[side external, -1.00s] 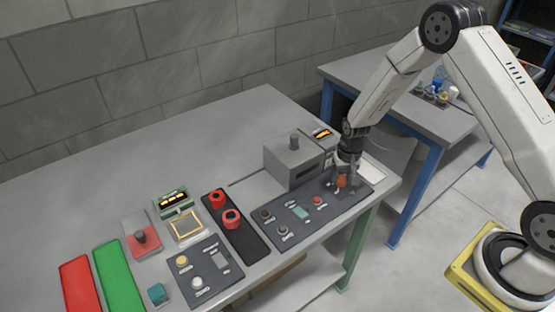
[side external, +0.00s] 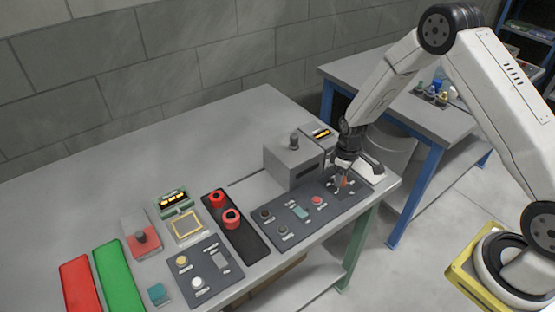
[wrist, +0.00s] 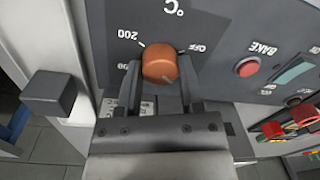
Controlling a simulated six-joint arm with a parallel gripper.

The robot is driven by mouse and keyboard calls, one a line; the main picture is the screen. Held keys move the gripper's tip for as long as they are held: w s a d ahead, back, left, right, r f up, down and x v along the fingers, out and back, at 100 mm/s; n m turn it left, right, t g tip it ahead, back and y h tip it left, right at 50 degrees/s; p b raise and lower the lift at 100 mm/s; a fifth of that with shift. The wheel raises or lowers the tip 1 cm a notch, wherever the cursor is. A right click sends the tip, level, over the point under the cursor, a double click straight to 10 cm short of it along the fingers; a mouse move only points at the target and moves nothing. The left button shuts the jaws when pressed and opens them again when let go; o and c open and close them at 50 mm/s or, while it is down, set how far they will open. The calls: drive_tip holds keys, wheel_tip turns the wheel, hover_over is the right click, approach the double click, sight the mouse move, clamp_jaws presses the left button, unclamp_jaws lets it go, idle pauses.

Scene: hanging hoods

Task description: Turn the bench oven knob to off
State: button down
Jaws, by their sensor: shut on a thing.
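The orange knob (wrist: 160,64) stands on a dark grey control panel (wrist: 210,25), with "200", "OFF" and "°C" printed around it, upside down in the wrist view. My gripper (wrist: 161,76) has one finger on each side of the knob and is shut on it. A faint line shows low on the knob's face, but I cannot tell surely which mark the knob points to. In the side view, my gripper (side external: 342,178) reaches down to the orange knob (side external: 344,183) at the panel's right end, and its fingers partly hide the knob.
The panel also carries a red button (side external: 317,200), a teal display (side external: 300,212) and dark knobs. A grey box (side external: 291,166) stands close behind. To the left are a black strip with red knobs (side external: 231,217), another control panel (side external: 205,270), and green and red plates. The back left bench is clear.

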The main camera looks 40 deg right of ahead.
drive_tip(key=shift+w+n, duration=0.1)
drive_tip(key=shift+n, duration=0.4)
drive_tip(key=shift+c, duration=1.2)
unclamp_jaws()
drive_tip(key=shift+d+r, duration=0.15)
drive_tip(key=shift+r, duration=3.7)
drive_tip(key=shift+r, duration=0.1)
